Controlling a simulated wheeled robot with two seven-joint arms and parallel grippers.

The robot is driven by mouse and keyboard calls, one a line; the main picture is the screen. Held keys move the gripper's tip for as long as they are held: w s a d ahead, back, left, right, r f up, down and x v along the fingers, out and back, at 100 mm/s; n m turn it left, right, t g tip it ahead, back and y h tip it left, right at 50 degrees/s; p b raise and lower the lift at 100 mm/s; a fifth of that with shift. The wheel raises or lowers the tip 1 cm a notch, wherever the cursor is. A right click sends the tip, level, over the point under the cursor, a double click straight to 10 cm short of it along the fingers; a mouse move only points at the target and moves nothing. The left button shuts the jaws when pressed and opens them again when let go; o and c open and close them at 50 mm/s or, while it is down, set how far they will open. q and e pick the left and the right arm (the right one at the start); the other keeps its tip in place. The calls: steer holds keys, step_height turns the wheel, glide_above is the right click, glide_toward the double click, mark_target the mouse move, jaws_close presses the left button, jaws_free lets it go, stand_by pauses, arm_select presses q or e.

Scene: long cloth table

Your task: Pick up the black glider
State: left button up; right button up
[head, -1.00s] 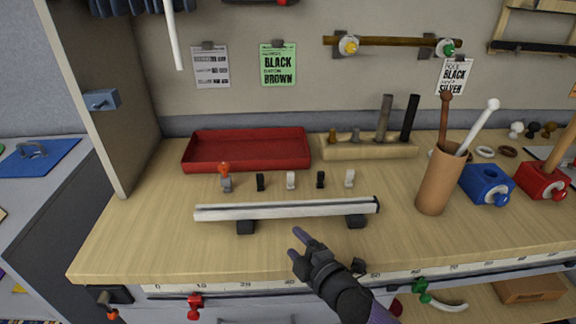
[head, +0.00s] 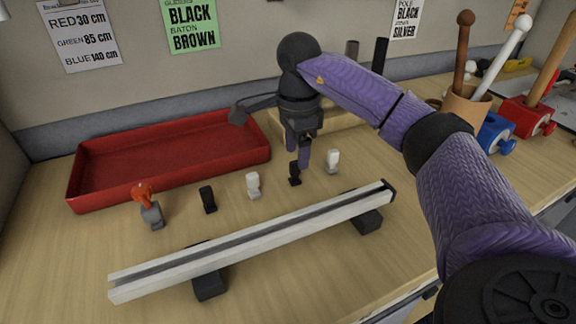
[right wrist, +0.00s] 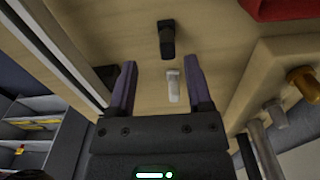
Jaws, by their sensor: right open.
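Two small black gliders stand upright on the wooden tabletop behind the rail. One black glider (head: 208,199) is left of centre. The other black glider (head: 294,174) is close to my right gripper (head: 298,152). In the right wrist view a black glider (right wrist: 166,40) is just beyond the open fingers (right wrist: 160,68). A white glider (right wrist: 174,86) appears between those fingers. My right gripper is open and empty, pointing down above the row. My left gripper is not in view.
White gliders (head: 253,186) and (head: 333,161) alternate with the black ones; a grey and orange piece (head: 150,212) ends the row. A long rail (head: 250,246) on black feet runs in front. A red tray (head: 90,190) and a wooden block (right wrist: 290,50) stand behind.

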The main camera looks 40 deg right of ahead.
mark_target(295, 162)
steer(key=f, duration=0.1)
steer(key=f+b, duration=0.1)
steer(key=f, duration=0.1)
steer(key=f+b, duration=0.1)
steer(key=f, duration=0.1)
steer(key=shift+w+d+f, duration=0.2)
steer(key=shift+w, duration=0.15)
steer(key=shift+f+b, duration=0.35)
steer(key=shift+r, duration=0.2)
steer(key=c, duration=0.7)
jaws_close()
